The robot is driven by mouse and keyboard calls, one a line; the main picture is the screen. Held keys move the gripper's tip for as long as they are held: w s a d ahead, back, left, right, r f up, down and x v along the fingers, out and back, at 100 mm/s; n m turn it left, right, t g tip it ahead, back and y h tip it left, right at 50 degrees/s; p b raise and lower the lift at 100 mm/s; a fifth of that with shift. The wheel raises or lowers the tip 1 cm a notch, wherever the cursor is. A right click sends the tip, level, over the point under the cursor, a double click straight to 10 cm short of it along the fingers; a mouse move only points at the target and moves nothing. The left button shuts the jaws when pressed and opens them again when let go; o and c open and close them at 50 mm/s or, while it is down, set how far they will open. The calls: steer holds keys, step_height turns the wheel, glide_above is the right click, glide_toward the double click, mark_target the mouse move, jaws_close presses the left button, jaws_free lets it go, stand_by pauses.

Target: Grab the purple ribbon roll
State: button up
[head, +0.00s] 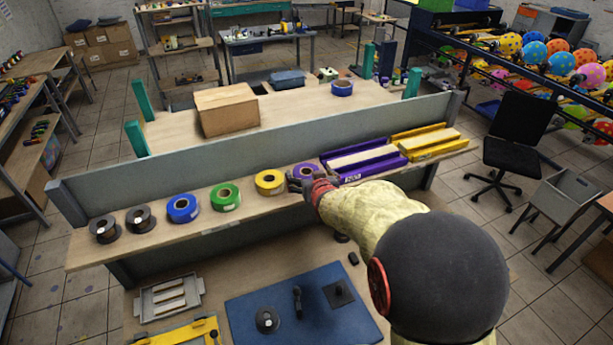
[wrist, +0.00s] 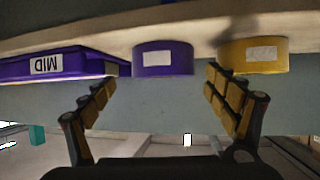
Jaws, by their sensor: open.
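The purple ribbon roll (head: 304,168) lies flat on the wooden shelf, between the yellow roll (head: 269,181) and the purple tray (head: 365,165). In the wrist view, which looks upside down, the purple roll (wrist: 163,58) shows a blank white label on its side. My gripper (head: 306,184) is at the shelf's front edge, just in front of the purple roll, and partly hides it in the head view. In the wrist view my gripper (wrist: 160,78) is open and empty, its fingers spread to either side of the purple roll. I see no contact.
The yellow roll (wrist: 252,55) sits close to one finger, and the purple tray labelled MID (wrist: 65,66) lies toward the other. Green (head: 225,196), blue (head: 183,208) and dark rolls line the shelf. A grey panel (head: 270,140) stands behind them.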

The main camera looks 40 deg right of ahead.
mark_target(305, 171)
steer(key=x, duration=0.4)
steer(key=shift+w+a, duration=0.15)
steer(key=shift+a, duration=0.1)
steer(key=shift+c, duration=0.8)
steer(key=c, duration=1.1)
steer(key=shift+c, duration=0.3)
